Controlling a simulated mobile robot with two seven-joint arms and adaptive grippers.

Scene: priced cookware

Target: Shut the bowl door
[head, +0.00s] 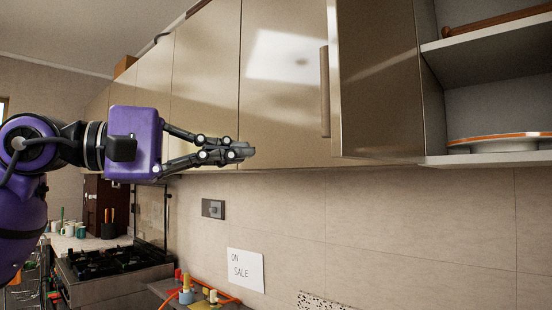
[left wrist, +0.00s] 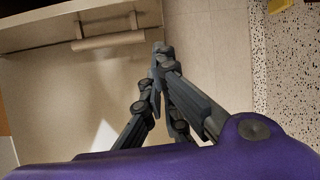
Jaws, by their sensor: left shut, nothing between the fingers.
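The open cabinet door (head: 378,85) stands out from the upper cabinets in the head view, beside an open compartment. An upright bar handle (head: 324,92) shows at its left edge. Inside the compartment, a white dish with an orange rim (head: 500,142) sits on the lower shelf. My left gripper (head: 250,150) is shut and empty, left of the open door and apart from it, near the lower edge of the cabinet fronts. In the left wrist view its closed fingertips (left wrist: 162,50) show near a panel with a bar handle (left wrist: 108,41). My right gripper is not in view.
Closed cabinet doors (head: 205,70) run left of the open one. Below are a tiled wall, an "ON SALE" sign (head: 246,269), a stove (head: 105,262) and small coloured items (head: 187,290). A speckled counter (left wrist: 288,80) shows in the left wrist view.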

